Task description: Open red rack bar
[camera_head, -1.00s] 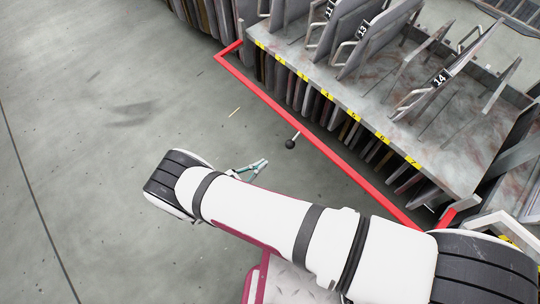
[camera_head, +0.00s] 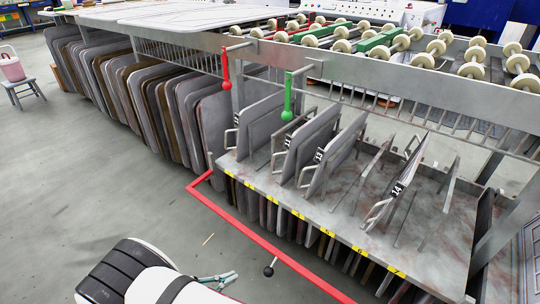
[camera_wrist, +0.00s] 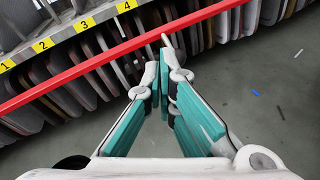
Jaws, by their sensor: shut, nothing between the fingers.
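The red rack bar (camera_head: 252,235) runs along the front of the lower rack, below the yellow number labels, with a bend at its far left end. In the wrist view the red bar (camera_wrist: 90,66) crosses diagonally just beyond my fingertips. My gripper (camera_wrist: 160,62) has its teal-padded fingers together with nothing between them. Its tips look close to the bar, but I cannot tell whether they touch it. In the head view my gripper (camera_head: 222,279) shows at the lower edge, on the floor side of the bar. The bar's right end is cut off at the bottom edge.
A metal shelf (camera_head: 375,240) holds numbered grey plates (camera_head: 305,143). A red handle (camera_head: 225,70) and a green handle (camera_head: 288,98) hang from the upper frame. A black knob (camera_head: 269,270) sits by the bar. Open floor (camera_head: 80,190) lies to the left.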

